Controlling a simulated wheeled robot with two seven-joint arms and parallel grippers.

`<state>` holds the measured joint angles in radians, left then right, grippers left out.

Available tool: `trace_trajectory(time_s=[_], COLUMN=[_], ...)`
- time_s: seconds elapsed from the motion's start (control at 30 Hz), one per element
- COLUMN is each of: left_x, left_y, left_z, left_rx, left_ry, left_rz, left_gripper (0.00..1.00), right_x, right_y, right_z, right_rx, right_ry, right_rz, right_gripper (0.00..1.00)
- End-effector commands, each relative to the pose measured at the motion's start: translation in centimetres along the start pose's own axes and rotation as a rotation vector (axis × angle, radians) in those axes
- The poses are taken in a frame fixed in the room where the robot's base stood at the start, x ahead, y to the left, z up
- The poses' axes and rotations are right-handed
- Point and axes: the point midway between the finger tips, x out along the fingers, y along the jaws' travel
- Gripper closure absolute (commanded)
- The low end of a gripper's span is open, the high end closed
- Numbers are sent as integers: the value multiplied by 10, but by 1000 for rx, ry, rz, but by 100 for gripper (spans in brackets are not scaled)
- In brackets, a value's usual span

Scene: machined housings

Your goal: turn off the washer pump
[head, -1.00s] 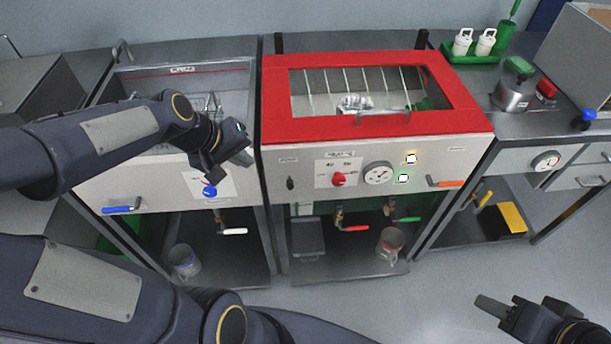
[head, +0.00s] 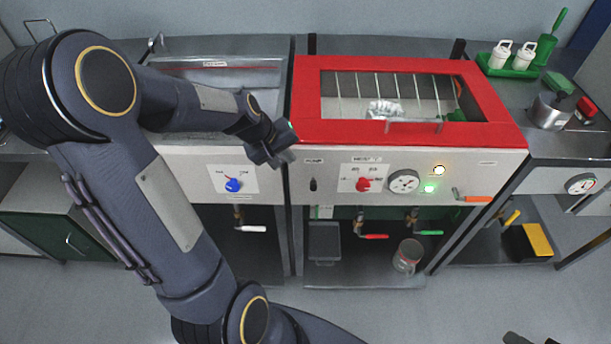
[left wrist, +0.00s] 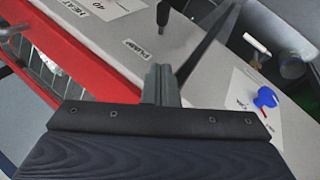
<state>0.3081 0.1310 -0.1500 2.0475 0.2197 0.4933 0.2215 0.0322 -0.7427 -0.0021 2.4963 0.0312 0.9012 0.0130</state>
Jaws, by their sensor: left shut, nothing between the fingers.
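The washer pump switch (head: 313,184) is a small black lever on the white front panel, under a label (head: 314,161) reading PUMP. In the left wrist view the black switch (left wrist: 163,16) stands at the top, beyond my fingertips, beside its label (left wrist: 137,48). My left gripper (head: 288,150) is shut and empty, above and slightly left of the switch in the head view. Its fingers (left wrist: 162,84) show a visible gap from the switch. A small part of my right gripper (head: 515,338) shows at the bottom edge; its fingers cannot be judged.
A red-framed lid (head: 400,135) sits above. The left panel has a blue knob (head: 233,185). Valve handles, including a red one (head: 375,237), sit below.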

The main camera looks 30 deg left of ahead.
Motion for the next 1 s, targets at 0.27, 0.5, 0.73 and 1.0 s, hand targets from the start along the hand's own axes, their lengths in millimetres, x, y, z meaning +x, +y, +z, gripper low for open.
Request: trace_trajectory(time_s=[0.27, 0.5, 0.73, 1.0], left_x=[62, 80, 85, 85], left_y=[-2, -1, 0, -1], left_z=[1, 24, 29, 28], left_rx=[-1, 0, 0, 1], left_ry=[-5, -2, 0, 1], left_rz=[-3, -1, -1, 0], left_gripper=[100, 100, 100, 100], right_x=[5, 2, 2, 3], right_y=[2, 1, 1, 2], right_z=[2, 1, 1, 2], right_rx=[0, 0, 0, 0], right_ry=[0, 0, 0, 0], right_rz=[0, 0, 0, 0], right_gripper=[60, 60, 60, 60])
